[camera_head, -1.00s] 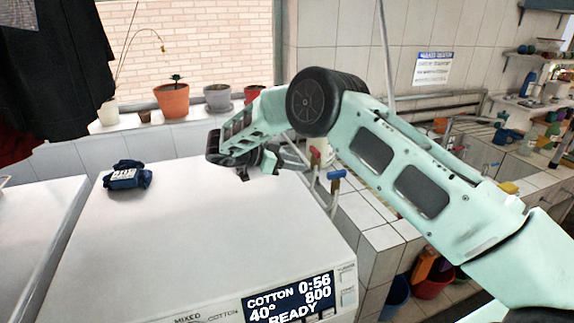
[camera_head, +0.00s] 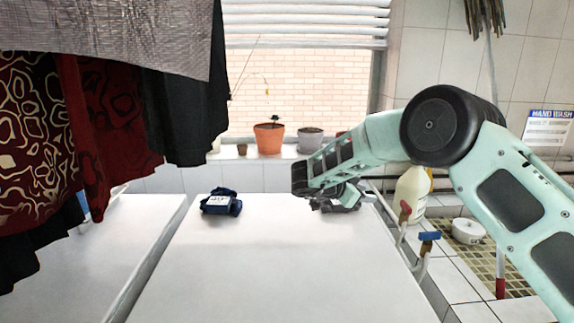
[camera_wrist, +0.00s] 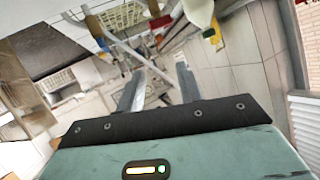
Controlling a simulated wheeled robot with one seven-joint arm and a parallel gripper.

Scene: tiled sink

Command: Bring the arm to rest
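My gripper (camera_head: 347,200) hangs at the end of my bent arm, low over the right back part of the white machine top in the head view. In the wrist view my gripper (camera_wrist: 162,72) shows two grey fingers set apart with nothing between them, so it is open and empty. Part of it is hidden behind my own arm links in the head view. I cannot tell whether it touches the machine top.
A folded dark blue cloth (camera_head: 221,202) lies on the white machine top (camera_head: 270,270), left of my gripper. Taps (camera_head: 428,240) and a white bottle (camera_head: 411,192) stand close on the right. Hanging clothes (camera_head: 105,120) fill the upper left. Potted plants (camera_head: 269,138) line the sill.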

